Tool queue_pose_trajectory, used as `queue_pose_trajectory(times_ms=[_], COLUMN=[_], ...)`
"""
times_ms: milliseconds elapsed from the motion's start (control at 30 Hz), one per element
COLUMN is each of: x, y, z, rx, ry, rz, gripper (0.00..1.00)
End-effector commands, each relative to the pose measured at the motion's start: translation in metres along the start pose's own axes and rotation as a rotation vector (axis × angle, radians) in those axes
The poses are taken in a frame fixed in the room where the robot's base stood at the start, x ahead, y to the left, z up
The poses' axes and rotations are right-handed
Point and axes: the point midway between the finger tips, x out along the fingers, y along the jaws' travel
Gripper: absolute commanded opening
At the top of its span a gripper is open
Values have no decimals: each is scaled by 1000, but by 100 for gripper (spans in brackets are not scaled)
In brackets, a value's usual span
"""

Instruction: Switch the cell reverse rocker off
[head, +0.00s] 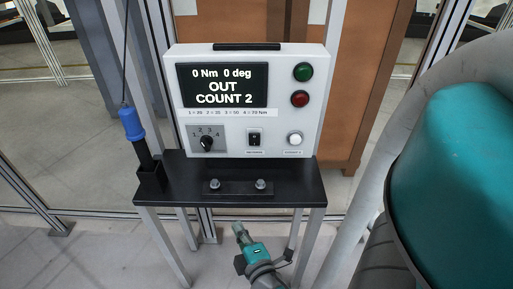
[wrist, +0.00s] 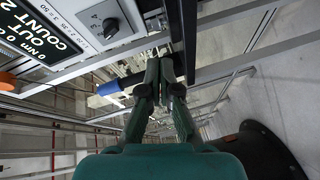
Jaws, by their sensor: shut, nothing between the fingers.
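The reverse rocker (head: 254,138) is a small black switch with a white mark, low in the middle of the light grey control box (head: 313,120). Which side of it is pressed is too small to tell. The display (head: 223,86) reads "0 Nm 0 deg", "OUT", "COUNT 2". My gripper (head: 239,229) is below and in front of the black shelf, apart from the rocker. In the wrist view its dark green fingers (wrist: 166,75) are together with nothing held. There the box shows tilted at the upper left.
A selector knob (head: 207,143) is left of the rocker and a white button (head: 295,139) right. Green (head: 303,72) and red (head: 299,99) buttons sit above. A blue-handled tool (head: 131,124) stands at the left of the black shelf (head: 290,178). Two bolts sit on the shelf's plate.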

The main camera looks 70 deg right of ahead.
Motion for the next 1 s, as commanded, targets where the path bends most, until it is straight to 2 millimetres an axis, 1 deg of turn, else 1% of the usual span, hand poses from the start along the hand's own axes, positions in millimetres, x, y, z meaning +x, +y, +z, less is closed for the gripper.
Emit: queue_pose_trajectory(times_ms=[33, 133, 200, 300, 400, 500, 600, 1000], x=[12, 28, 35, 41, 43, 43, 43, 46], y=[16, 46, 66, 89, 105, 113, 117, 117], z=[5, 19, 28, 38, 44, 49, 50, 51], rx=[-35, -115, -162, -208, -240, -257, -263, -261], ry=[-50, -157, -226, -312, -371, -406, -418, -417], rz=[53, 147, 203, 268, 311, 334, 343, 341], gripper=[0, 0, 0, 0, 0, 0, 0, 0])
